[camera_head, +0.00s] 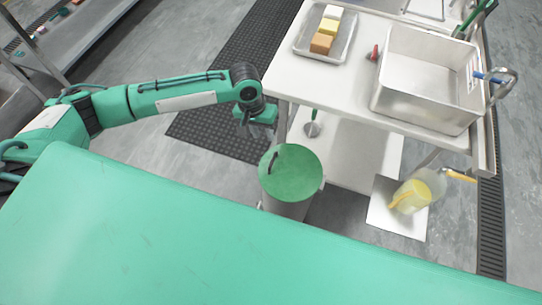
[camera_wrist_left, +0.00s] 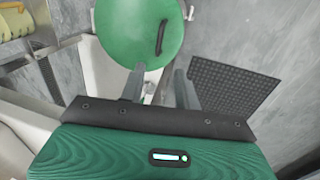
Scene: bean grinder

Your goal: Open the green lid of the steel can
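The steel can (camera_head: 287,210) stands on the floor beside the white cart. Its round green lid (camera_head: 296,178) lies flat on top, with a dark curved handle (camera_head: 274,160) near its left edge. The lid (camera_wrist_left: 125,30) and handle (camera_wrist_left: 161,37) also show in the left wrist view. My left gripper (camera_head: 250,130) is just beyond the can in the head view, apart from the lid. In the left wrist view, its two fingers (camera_wrist_left: 159,82) are spread with a gap between them, empty, and the handle is ahead of them. My right gripper is not in view.
The white cart (camera_head: 300,88) is close to the right of my left gripper. It bears a tray (camera_head: 300,41) with blocks and a metal basin (camera_head: 425,95). A jug with yellow contents (camera_head: 414,197) stands low on the right. A dark floor mat (camera_head: 222,139) lies behind my left arm.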

